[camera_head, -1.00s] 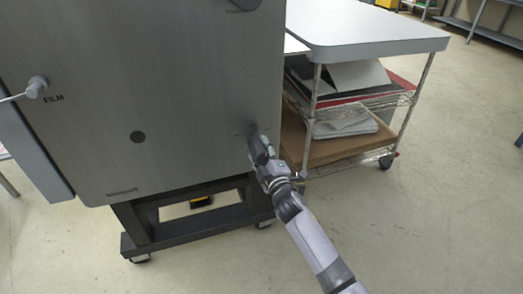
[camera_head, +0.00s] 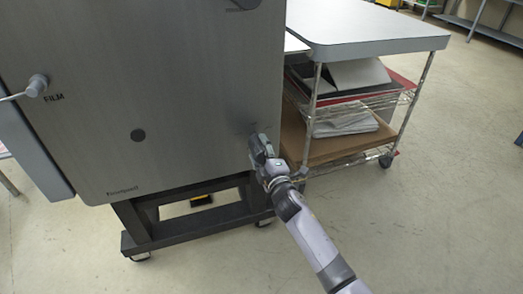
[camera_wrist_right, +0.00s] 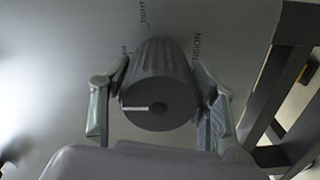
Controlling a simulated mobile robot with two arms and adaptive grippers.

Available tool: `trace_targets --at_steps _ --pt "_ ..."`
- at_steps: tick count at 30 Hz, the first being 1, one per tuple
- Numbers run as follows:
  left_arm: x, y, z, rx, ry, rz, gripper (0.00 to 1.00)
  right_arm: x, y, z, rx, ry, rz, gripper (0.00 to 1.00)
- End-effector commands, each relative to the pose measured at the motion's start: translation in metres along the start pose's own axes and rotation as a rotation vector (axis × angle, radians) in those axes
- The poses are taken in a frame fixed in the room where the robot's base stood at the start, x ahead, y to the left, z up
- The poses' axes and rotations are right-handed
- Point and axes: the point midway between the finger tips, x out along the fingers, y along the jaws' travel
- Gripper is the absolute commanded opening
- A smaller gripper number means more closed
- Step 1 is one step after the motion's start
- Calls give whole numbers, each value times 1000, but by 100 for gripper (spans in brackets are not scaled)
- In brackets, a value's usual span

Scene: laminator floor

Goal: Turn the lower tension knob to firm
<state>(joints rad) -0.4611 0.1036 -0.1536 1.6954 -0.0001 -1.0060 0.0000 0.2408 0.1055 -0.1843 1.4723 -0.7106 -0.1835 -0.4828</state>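The lower tension knob (camera_wrist_right: 158,82) is a dark ridged cylinder on the grey machine panel (camera_head: 190,80). A white pointer line on its face points left in the right wrist view. Printed words surround it; "TENSION" is partly readable, the others are partly hidden. My right gripper (camera_wrist_right: 160,75) has one finger on each side of the knob, and the fingertips appear to touch its sides. In the head view my right gripper (camera_head: 258,150) is at the panel's lower right and mostly hides the knob. My left gripper is not in view.
A dark upper knob (camera_head: 243,4) shows at the top edge. A film lever (camera_head: 37,86) is on the panel's left. A wheeled cart (camera_head: 375,47) with papers on its shelves stands close to the right. The floor in front is clear.

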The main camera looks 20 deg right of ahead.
Motion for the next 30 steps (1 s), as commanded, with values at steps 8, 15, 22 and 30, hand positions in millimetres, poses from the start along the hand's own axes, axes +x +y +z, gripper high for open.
trace_targets --at_steps 8,15,22,30 --pt "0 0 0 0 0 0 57 0 0 0 1 0 1 69" --pt "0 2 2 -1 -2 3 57 -3 0 0 1 -1 0 69" --pt "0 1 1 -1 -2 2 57 -37 -1 1 0 0 -1 69" --pt "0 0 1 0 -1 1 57 -93 0 0 1 0 -1 69"
